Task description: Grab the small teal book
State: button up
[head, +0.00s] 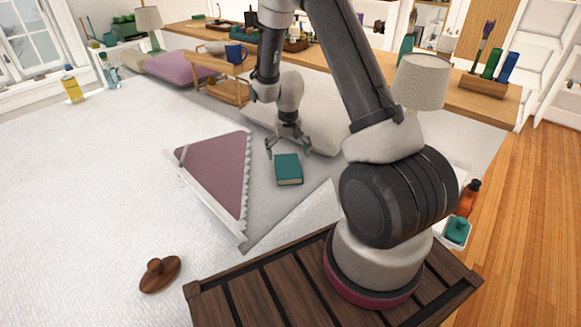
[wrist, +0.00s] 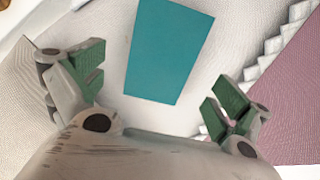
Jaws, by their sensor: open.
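The small teal book (head: 288,169) lies flat on the bed's grey bedding in the head view, right of a mauve triangular fold of cloth. My gripper (head: 289,150) hangs just behind and above the book, fingers spread. In the wrist view the teal book (wrist: 168,50) lies ahead of the fingers, centred slightly left of the middle of the gap. My gripper (wrist: 155,95) is open and empty there, with green pads on both fingers. The book's far end runs up to the top edge of the wrist view.
The mauve cloth (head: 222,170) with a scalloped edge lies left of the book. A pale pillow (head: 318,125) lies behind my gripper. A wooden tray stand (head: 228,91) with a blue mug (head: 235,54) stands further back. A brown wooden lid-like object (head: 160,274) lies front left.

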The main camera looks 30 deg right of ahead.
aim_at(288, 165)
notch_tip(288, 165, down, 6)
jog(key=shift+a+r, duration=0.1)
jog(key=shift+r, duration=0.05)
jog(key=shift+c, duration=0.4)
jog(key=c, duration=1.1)
